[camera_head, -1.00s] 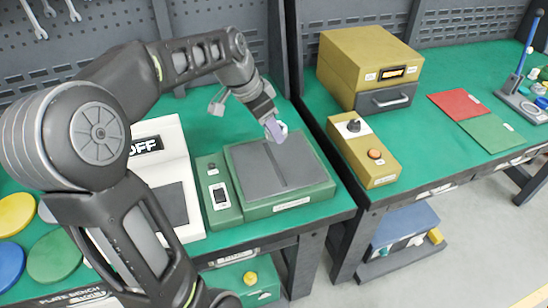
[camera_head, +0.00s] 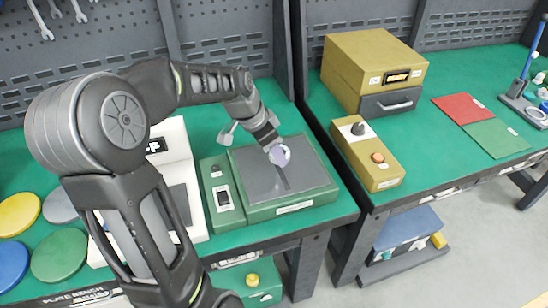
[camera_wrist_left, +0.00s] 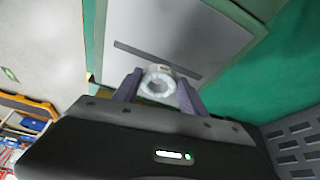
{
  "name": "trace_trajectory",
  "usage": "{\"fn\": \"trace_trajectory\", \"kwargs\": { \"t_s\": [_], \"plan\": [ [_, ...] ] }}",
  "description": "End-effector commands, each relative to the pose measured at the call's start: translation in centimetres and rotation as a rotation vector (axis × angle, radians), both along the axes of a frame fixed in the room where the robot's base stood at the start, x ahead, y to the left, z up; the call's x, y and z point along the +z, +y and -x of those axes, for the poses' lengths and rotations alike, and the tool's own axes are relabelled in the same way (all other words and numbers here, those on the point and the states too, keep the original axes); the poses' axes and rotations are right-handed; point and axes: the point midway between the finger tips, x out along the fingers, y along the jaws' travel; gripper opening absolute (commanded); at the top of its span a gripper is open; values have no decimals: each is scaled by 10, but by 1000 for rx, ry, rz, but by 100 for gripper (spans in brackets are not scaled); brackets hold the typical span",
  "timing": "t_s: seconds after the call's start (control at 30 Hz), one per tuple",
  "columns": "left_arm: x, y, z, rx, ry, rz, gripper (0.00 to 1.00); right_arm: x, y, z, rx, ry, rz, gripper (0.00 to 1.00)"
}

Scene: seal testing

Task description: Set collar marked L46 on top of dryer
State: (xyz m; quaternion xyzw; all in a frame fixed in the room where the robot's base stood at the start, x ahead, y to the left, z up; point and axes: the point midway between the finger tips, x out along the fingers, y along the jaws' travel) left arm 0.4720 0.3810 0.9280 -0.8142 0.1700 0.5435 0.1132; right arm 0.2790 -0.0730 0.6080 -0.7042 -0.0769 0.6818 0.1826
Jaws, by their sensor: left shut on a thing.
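My left gripper (camera_head: 277,153) is shut on a small whitish ring-shaped collar (camera_wrist_left: 158,83), held between its two purple fingers in the left wrist view. A label shows at the collar's edge, but I cannot read it. In the head view the gripper is above the grey slotted top of a green machine (camera_head: 285,205); the wrist view also shows this flat top (camera_wrist_left: 190,35) beyond the collar. I cannot tell whether the collar touches it. No readable label tells me which machine is the dryer. My right gripper is not in view.
A white machine (camera_head: 182,150) stands left of the green one, partly behind my arm. On the right table are a yellow box with a grey drawer (camera_head: 392,101), a yellow control box (camera_head: 370,157), and red (camera_head: 462,107) and green (camera_head: 497,138) mats. Coloured discs (camera_head: 58,255) lie at left.

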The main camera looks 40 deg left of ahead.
Motion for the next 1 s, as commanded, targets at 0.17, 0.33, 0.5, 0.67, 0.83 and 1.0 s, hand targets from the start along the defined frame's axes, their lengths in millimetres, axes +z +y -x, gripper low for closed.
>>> {"fn": "trace_trajectory", "kwargs": {
  "t_s": [0.17, 0.33, 0.5, 0.67, 0.83, 1.0],
  "plan": [
    [-24, 0, 0, 1, 2, 2, 0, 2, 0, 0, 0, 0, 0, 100],
    [-29, 0, 0, 1, 0, 0, 0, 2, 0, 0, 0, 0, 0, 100],
    [-30, 0, 0, 1, -1, 1, 0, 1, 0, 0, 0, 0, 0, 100],
    [-31, 0, 0, 1, 1, 1, 56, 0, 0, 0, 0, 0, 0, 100],
    [-31, 0, 0, 1, 1, 1, 70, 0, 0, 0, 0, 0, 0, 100],
    [-31, 0, 0, 1, 1, 1, 71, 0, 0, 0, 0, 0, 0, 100]
  ]
}}
